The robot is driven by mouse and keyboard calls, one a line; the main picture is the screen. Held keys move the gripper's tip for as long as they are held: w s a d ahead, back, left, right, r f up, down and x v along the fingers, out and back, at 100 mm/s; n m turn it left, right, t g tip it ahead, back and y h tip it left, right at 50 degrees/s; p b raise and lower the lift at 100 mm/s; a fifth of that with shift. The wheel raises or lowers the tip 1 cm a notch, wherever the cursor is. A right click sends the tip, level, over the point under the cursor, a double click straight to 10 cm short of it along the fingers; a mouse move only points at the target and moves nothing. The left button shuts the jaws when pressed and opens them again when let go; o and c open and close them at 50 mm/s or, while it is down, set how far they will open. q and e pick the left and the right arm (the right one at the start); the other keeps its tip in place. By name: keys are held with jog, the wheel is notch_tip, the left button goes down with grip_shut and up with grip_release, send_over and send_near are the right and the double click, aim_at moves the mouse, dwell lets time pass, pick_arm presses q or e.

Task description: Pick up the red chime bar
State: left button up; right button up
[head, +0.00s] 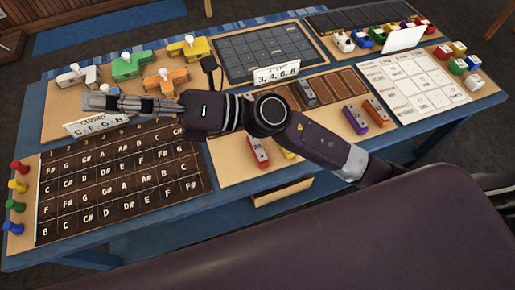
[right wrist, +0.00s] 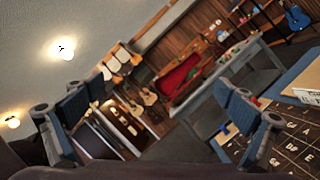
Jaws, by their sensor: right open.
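The red chime bar (head: 259,152) lies on the tan board in the middle of the table in the head view, just below my right forearm. My right arm crosses over the table from the right. My right gripper (head: 95,100) is open and points left, above the card at the left end, well away from the red bar. Its two spread fingers also show in the right wrist view (right wrist: 155,100), with nothing between them. The red bar does not show there. My left gripper is not in view.
A purple bar (head: 355,120), an orange bar (head: 376,112) and a grey bar (head: 305,92) are to the right. A dark note grid (head: 125,185) lies at front left. Coloured wooden pieces (head: 130,68) stand behind my gripper. A white card (head: 278,74) stands behind my arm.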

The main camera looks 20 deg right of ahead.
jog(key=s+a+f+n+g+h, duration=0.2)
jog(key=s+f+n+g+h, duration=0.2)
jog(key=f+n+g, duration=0.4)
jog(key=n+t+h, duration=0.4)
jog(key=n+h, duration=0.1)
jog(key=h, duration=1.2)
send_over(257, 146)
jog(key=f, duration=2)
jog(key=shift+s, duration=0.2)
jog(key=shift+d+f, duration=0.2)
jog(key=shift+f, duration=0.1)
notch_tip(257, 146, down, 6)
jog(key=p, duration=0.3)
jog(key=shift+a+f, duration=0.1)
jog(key=shift+f, duration=0.05)
jog(key=shift+w+f, duration=0.1)
jog(key=shift+f, duration=0.3)
jog(key=shift+c, duration=0.5)
jog(key=c, duration=1.2)
